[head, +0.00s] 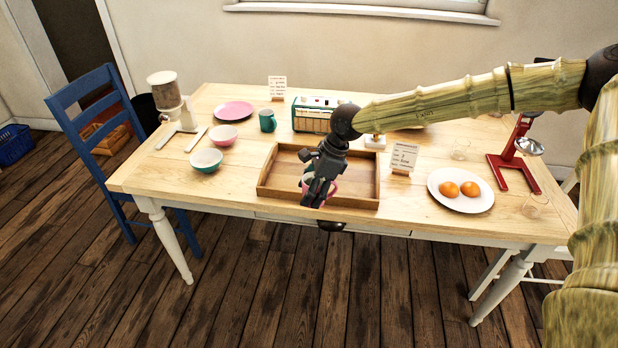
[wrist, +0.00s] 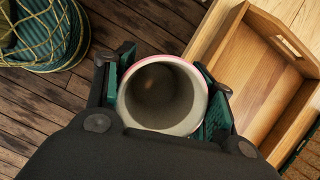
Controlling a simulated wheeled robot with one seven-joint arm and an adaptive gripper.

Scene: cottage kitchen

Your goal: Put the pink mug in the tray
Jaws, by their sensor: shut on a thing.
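The pink mug (wrist: 163,96) is held between the fingers of my gripper (wrist: 160,92). In the wrist view I look into its pale, empty inside, with a thin pink rim. In the head view my gripper (head: 318,190) hides most of the mug, and a pink edge (head: 333,187) shows beside the fingers. The wooden tray (head: 270,180) lies on the table. In the head view the gripper and mug overlap its front part; in the wrist view the tray (wrist: 225,50) is to the right of the mug, and floor shows to the left.
A pink bowl (head: 223,135), a green bowl (head: 206,160) and a green mug (head: 267,121) stand left of the tray. A radio (head: 312,114) is behind it. A card (head: 402,158) and a plate with orange items (head: 460,191) are to the right.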

